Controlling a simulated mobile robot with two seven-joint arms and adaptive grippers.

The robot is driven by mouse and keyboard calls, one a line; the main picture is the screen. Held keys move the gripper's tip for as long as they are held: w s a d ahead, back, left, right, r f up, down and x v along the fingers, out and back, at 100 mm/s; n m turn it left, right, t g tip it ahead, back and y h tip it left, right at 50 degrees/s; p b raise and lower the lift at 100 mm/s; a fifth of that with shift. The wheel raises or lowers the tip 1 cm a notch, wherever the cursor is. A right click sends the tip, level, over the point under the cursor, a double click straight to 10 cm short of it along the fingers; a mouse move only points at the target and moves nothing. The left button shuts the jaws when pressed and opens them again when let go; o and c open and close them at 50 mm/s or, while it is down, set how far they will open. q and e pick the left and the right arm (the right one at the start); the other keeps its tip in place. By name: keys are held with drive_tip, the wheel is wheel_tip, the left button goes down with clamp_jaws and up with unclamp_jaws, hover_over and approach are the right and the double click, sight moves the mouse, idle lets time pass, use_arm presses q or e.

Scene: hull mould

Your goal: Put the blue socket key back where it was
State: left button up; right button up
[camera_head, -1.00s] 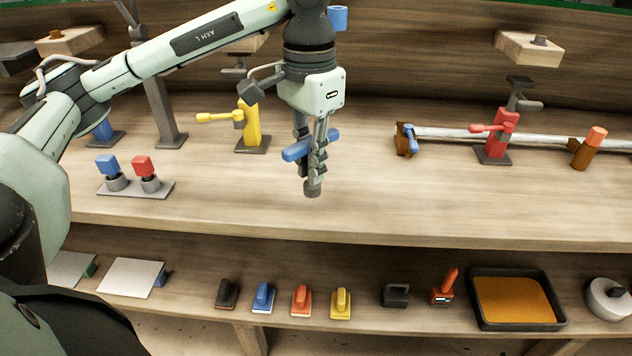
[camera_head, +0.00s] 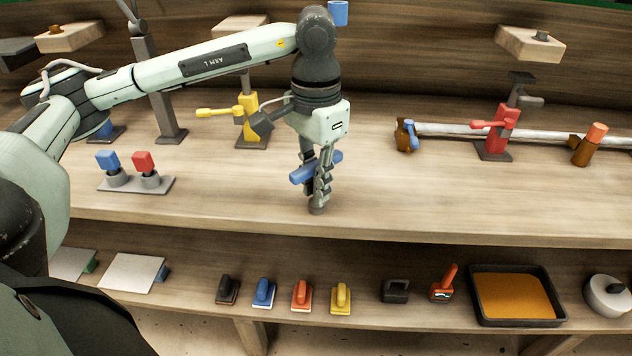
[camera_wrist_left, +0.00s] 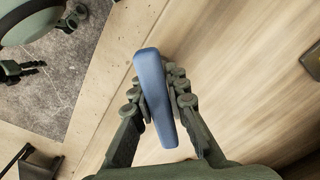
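The blue socket key (camera_head: 301,174) has a bar-shaped blue handle, with a dark grey socket end pointing down below it. My left gripper (camera_head: 317,178) is shut on the handle, pointing down over the front part of the bench top (camera_head: 400,203). I cannot tell whether the socket end touches the wood. In the left wrist view the blue handle (camera_wrist_left: 155,95) lies between the fingers of the left gripper (camera_wrist_left: 158,92) and hides the shaft.
A grey plate (camera_head: 136,186) at left carries a blue block and a red block in round grey seats. A yellow clamp (camera_head: 250,120) stands behind the gripper, a red clamp (camera_head: 496,130) to the right. Sanding blocks and a tray (camera_head: 480,312) lie on the lower shelf. The bench middle is clear.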

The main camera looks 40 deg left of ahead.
use_arm(q)
drive_tip(key=o, duration=0.3)
drive_tip(key=shift+r, duration=0.55)
wheel_tip(320, 180, up, 9)
drive_tip(key=shift+r+p, duration=0.6)
drive_tip(key=shift+r, duration=0.55)
use_arm(e)
drive_tip(key=f, duration=0.3)
drive_tip(key=shift+s, duration=0.3)
